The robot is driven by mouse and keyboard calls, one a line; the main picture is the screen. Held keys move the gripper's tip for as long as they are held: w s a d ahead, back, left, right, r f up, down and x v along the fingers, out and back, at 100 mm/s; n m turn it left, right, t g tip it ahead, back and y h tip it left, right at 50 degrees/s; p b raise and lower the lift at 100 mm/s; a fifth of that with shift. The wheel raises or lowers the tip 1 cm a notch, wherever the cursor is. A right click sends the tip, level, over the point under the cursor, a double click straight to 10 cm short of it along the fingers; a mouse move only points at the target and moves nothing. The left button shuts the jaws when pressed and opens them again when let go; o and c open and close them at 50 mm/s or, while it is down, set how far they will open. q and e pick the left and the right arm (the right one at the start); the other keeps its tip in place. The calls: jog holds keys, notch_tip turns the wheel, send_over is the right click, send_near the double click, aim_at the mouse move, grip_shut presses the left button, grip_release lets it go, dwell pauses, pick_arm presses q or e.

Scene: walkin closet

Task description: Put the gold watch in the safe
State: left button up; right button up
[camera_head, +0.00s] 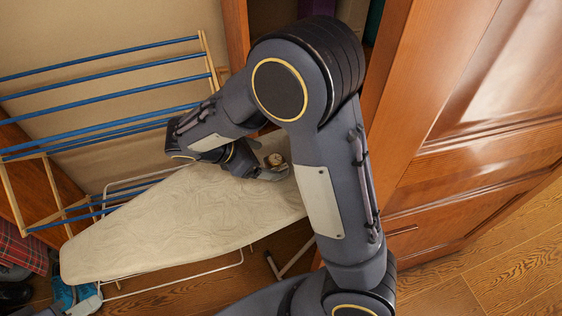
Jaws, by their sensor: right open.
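A small gold item, which looks like the gold watch (274,159), is at the far right end of the ironing board (170,225). My right gripper (273,173) is low over that end of the board, right beside the watch. Its jaws are open, though my own arm hides most of it. I cannot tell whether a finger touches the watch. No safe can be made out in this view. My left gripper is not in view.
A drying rack with blue bars (100,98) stands behind the board at the left. A large wooden door (470,130) stands at the right. Plaid cloth (22,250) and a blue-white item (76,297) are at the lower left. Wood floor shows at lower right.

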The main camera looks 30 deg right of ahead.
aim_at(268, 162)
jog(key=x, duration=0.6)
jog(key=shift+a+f, duration=0.15)
jog(key=c, duration=1.2)
jog(key=shift+w, duration=0.1)
